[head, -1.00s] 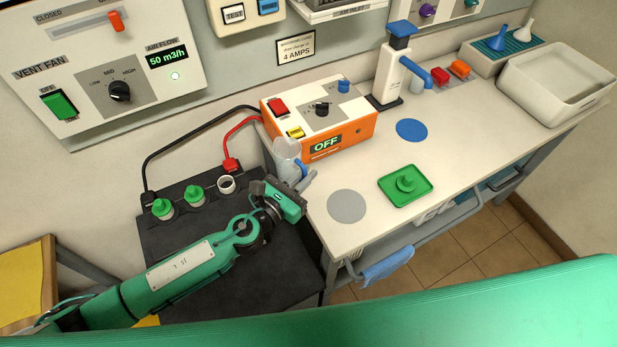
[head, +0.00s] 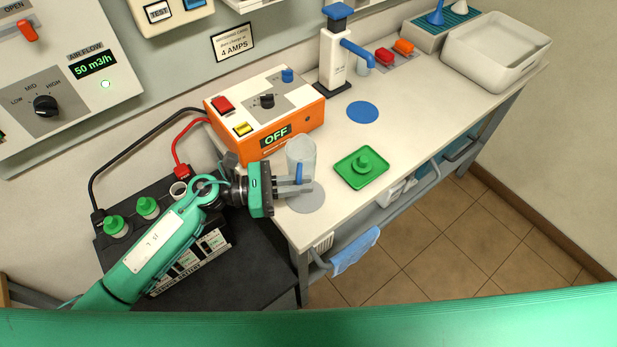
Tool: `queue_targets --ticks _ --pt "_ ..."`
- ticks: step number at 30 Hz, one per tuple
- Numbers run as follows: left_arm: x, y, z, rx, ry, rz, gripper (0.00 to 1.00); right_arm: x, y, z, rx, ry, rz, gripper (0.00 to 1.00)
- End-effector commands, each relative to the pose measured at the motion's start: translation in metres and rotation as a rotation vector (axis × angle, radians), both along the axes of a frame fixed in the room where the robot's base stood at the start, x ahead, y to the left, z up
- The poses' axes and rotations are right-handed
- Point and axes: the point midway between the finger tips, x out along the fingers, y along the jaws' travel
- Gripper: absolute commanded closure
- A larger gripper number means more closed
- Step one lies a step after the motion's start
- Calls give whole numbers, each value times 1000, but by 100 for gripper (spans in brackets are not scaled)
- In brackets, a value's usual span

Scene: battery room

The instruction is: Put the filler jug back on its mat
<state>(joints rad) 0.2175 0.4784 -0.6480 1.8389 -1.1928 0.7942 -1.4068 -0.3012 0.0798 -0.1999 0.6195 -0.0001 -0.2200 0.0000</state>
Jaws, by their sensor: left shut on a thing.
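The filler jug (head: 301,152) is a clear, upright vessel with a blue handle. My left gripper (head: 301,186) is shut on its handle, with the fingers pointing right. The jug appears in front of the orange charger, at the back edge of a round grey mat (head: 308,201). I cannot tell whether its base touches the bench or hangs above it. The gripper covers part of the grey mat. A round blue mat (head: 362,112) lies bare farther back, near the white dispenser. My right gripper is not in view.
The orange charger (head: 290,135), reading OFF, stands close behind the jug. A green tray (head: 349,180) holding a green cap (head: 362,161) lies to the right. The black battery (head: 258,278) with leads is below my arm. The white dispenser (head: 337,72) stands behind the blue mat.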

Motion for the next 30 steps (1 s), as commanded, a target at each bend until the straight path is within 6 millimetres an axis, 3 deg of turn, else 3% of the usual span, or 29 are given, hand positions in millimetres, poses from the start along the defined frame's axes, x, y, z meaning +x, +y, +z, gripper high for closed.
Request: queue_targets --ticks 8,21,30 --pt "-6 8 -5 -1 0 -52 100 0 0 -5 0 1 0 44" --pt "-6 7 -50 -1 0 -51 100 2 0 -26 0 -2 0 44" --pt "-6 7 -66 -1 -1 -50 100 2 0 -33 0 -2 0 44"
